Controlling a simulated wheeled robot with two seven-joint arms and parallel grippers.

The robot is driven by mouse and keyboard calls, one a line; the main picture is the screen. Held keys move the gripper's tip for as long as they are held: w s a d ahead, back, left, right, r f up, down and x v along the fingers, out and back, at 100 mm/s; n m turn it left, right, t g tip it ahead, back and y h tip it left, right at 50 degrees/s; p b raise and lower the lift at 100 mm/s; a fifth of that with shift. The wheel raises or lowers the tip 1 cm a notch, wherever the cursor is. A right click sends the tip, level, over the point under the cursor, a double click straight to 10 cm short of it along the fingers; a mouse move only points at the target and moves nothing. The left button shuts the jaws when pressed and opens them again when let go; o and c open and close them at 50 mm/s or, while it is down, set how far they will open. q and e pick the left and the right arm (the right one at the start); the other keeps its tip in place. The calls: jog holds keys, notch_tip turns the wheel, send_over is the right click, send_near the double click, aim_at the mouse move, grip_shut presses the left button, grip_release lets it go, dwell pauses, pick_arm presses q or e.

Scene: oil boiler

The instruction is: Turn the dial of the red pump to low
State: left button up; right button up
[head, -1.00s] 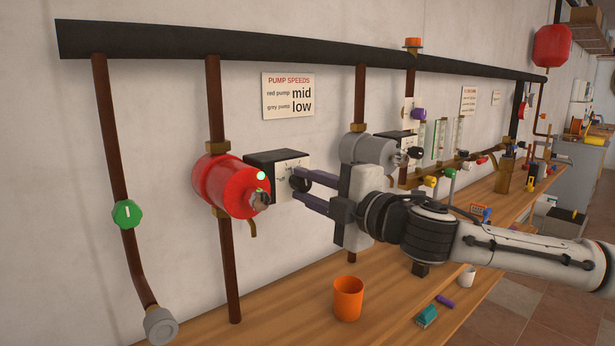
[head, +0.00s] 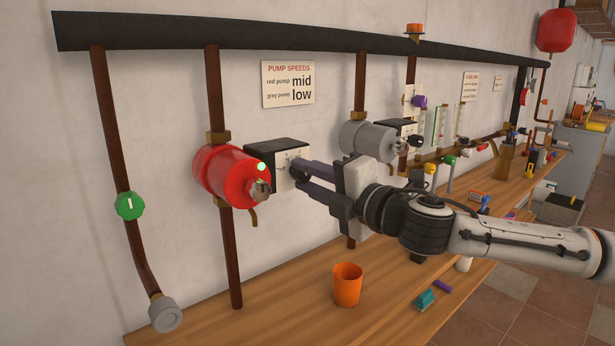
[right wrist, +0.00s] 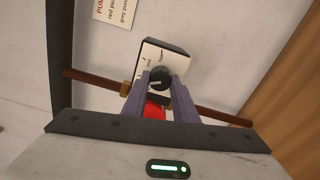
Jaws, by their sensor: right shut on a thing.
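The red pump (head: 222,176) sits on a brown vertical pipe at the left in the head view, with a small green light on its front. Its black control box (head: 276,158) has a white face with a dark dial, mostly hidden by my fingers in the head view. In the right wrist view the black dial (right wrist: 158,80) shows on the white face (right wrist: 150,58), with a pale pointer mark. My right gripper (head: 298,177) is shut on the dial, one finger on each side. The red pump's body (right wrist: 154,111) shows partly between the fingers. My left gripper is not in view.
A grey pump (head: 366,139) is just beyond my right gripper. A sign (head: 288,84) on the wall reads red pump mid, grey pump low. An orange cup (head: 347,285) stands on the wooden bench (head: 290,310) below. A green valve knob (head: 129,205) is at far left.

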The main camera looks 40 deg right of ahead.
jog(key=o, duration=1)
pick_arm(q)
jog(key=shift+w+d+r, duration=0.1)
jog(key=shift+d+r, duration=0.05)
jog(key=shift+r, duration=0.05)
pick_arm(e)
jog(key=shift+o, duration=0.2)
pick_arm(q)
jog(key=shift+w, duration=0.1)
pick_arm(e)
jog(key=shift+s, duration=0.1)
jog(key=shift+s+d+f+b, duration=0.15)
jog(key=shift+s+b, duration=0.45)
pick_arm(q)
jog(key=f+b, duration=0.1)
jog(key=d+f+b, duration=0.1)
jog(key=b, duration=0.1)
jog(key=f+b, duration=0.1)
jog(key=b, duration=0.1)
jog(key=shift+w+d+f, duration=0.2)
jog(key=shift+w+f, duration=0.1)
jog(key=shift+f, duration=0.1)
pick_arm(e)
jog(key=s, duration=0.9)
jog(key=shift+d, duration=0.25)
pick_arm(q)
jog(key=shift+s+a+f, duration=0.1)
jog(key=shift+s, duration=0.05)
